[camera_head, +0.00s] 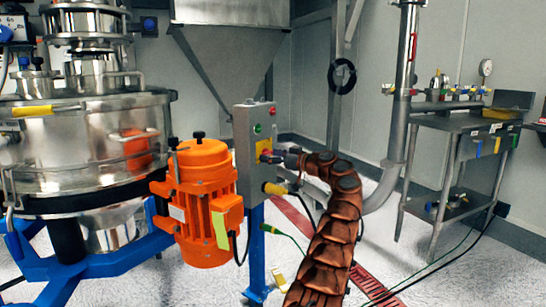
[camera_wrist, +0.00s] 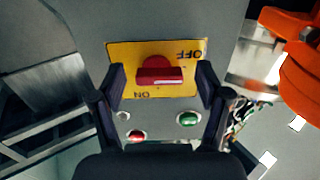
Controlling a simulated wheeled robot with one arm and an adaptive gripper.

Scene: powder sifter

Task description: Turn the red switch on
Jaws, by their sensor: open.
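The red switch (camera_wrist: 158,73) is a round knob with a raised bar, on a yellow plate (camera_wrist: 120,56) marked ON and OFF. In the wrist view the plate is upside down, with ON at lower left and OFF at upper right. The bar lies roughly level in that view. My gripper (camera_wrist: 161,79) is open, with one finger on each side of the knob and gaps between them. In the head view my gripper (camera_head: 277,157) is at the front of the grey control box (camera_head: 241,135) and partly hides the switch.
A green button (camera_wrist: 188,119) and a red button (camera_wrist: 137,136) sit on the box near my fingers. An orange motor (camera_head: 205,200) stands close left of the box, beside a steel sifter (camera_head: 75,150). A steel table (camera_head: 465,124) stands at the right.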

